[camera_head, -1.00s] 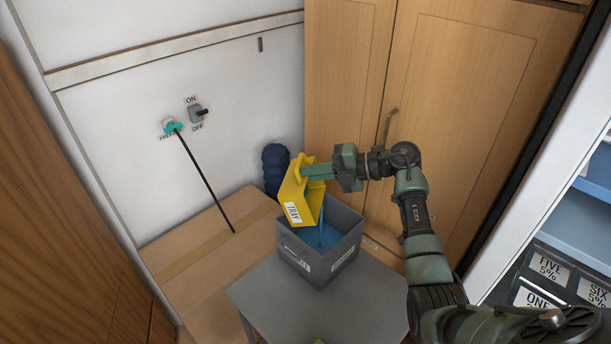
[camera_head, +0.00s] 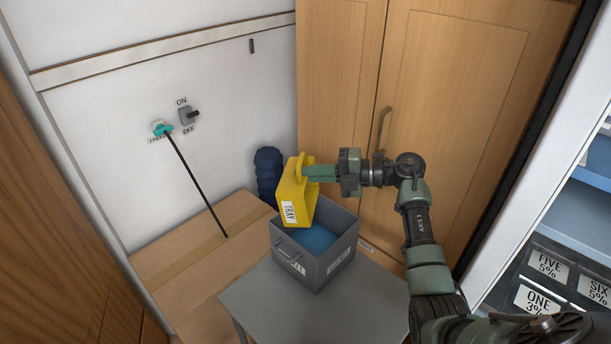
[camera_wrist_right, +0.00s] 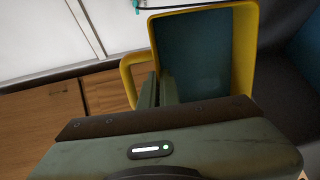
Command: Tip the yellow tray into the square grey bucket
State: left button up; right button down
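The yellow tray (camera_head: 293,190), labelled TRAY, hangs tilted above the back left of the square grey bucket (camera_head: 335,263). My right gripper (camera_head: 308,173) is shut on the tray's yellow loop handle. Blue material (camera_head: 315,238) lies inside the bucket. In the wrist view the tray (camera_wrist_right: 245,50) shows its yellow rim and a dark blue-green inside; I cannot tell whether anything is left in it. The right fingers (camera_wrist_right: 158,92) pass by the handle there. My left gripper is not in view.
The bucket stands on a small grey table (camera_head: 300,310). A cardboard box (camera_head: 185,255) is at left, with a dark blue object (camera_head: 268,172) behind. A wooden cabinet (camera_head: 440,110) stands behind my arm. Labelled drawers (camera_head: 550,280) are at right.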

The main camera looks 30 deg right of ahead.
jog(key=shift+s+d+f+t+y+b, duration=0.3)
jog(key=shift+s+d+t+y+b, duration=0.5)
jog(key=shift+b, duration=1.25)
jog(key=shift+d+y+b, duration=0.25)
jog(key=shift+y+b, duration=0.05)
jog(key=shift+b, duration=0.1)
